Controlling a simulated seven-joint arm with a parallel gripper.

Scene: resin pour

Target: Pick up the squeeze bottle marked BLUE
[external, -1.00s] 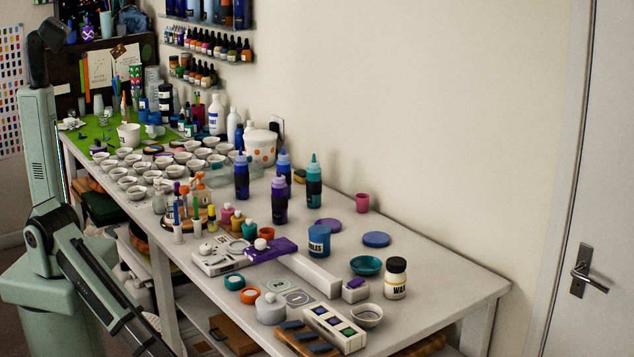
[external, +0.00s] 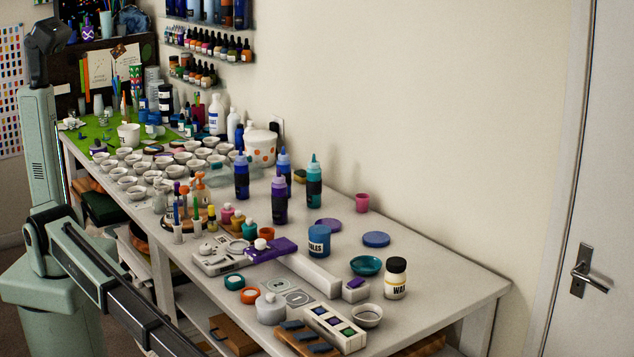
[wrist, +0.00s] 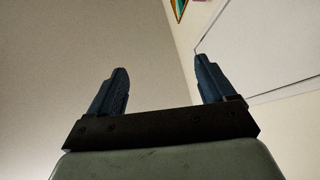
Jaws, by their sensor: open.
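Several squeeze bottles with dark labels stand upright in a group near the middle of the worktable in the external view. One has a blue tip (external: 241,177), one behind it also has a blue tip (external: 284,164), one in front is purple (external: 280,200), and one is teal (external: 314,184). Their label words are too small to read, so I cannot tell which is marked BLUE. My gripper (wrist: 161,65) is open and empty in the wrist view, facing wall and ceiling. It is outside the external view, away from the bottles.
Many small white bowls (external: 137,192) crowd the table left of the bottles. A blue cup (external: 319,240), a purple lid (external: 328,225) and a pink cup (external: 362,203) stand to the right. A wax jar (external: 396,279) stands near the right end. The table's back right is mostly clear.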

